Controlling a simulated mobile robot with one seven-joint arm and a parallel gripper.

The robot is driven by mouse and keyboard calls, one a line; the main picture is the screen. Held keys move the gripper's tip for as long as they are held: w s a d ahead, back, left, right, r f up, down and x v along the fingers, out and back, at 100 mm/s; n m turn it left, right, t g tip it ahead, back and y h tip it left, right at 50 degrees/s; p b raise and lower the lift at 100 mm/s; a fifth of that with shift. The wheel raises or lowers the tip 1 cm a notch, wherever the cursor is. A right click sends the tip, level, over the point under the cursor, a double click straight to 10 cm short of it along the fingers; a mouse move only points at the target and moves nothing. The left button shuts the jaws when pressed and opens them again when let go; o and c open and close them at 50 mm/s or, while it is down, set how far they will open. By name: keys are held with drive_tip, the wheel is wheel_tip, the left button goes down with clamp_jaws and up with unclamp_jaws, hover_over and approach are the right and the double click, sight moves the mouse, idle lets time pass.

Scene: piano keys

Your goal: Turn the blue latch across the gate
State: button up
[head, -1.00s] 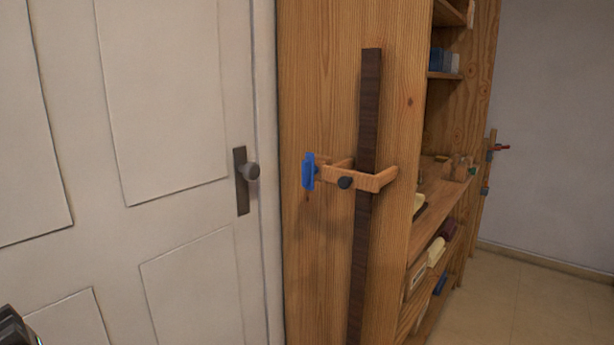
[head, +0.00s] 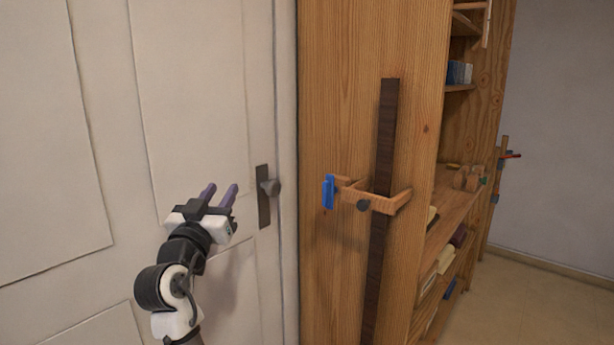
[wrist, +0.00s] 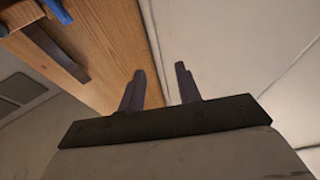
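The blue latch (head: 328,191) stands upright at the left end of a wooden bracket (head: 385,203) on the side of the wooden cabinet. The bracket reaches around a dark vertical bar (head: 384,140). Which part is the gate, I cannot tell for sure. My gripper (head: 220,190) is open and empty in front of the white door, left of the latch and well apart from it. In the wrist view its two purple fingers (wrist: 158,88) are spread with nothing between them. The blue latch shows in part at the top edge of the wrist view (wrist: 58,10).
The white door (head: 190,90) with a dark handle (head: 265,190) is behind my gripper. The wooden cabinet (head: 340,60) has open shelves with several items on its right side.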

sight(323, 188)
drive_tip(key=w+d+f+m+g+h+p, duration=0.1)
drive_tip(key=w+d+f+m+g+h, duration=0.1)
drive_tip(key=d+m+g+h, duration=0.3)
drive_tip(key=w+d+f+m+g+h+p, duration=0.1)
drive_tip(key=d+f+g+h, duration=0.15)
drive_tip(key=d, duration=0.35)
drive_tip(key=shift+t+h, duration=0.35)
drive_tip(key=shift+t, duration=0.1)
drive_tip(key=p+x, duration=0.1)
drive_tip(key=x, duration=0.3)
drive_tip(key=p+x, duration=0.1)
drive_tip(key=x, duration=0.4)
drive_tip(key=p+x, duration=0.1)
drive_tip(key=x, duration=0.4)
drive_tip(key=shift+d+r+p, duration=0.2)
drive_tip(key=shift+r+p, duration=0.15)
drive_tip(key=shift+p, duration=0.05)
drive_tip(key=shift+c, duration=0.4)
clamp_jaws()
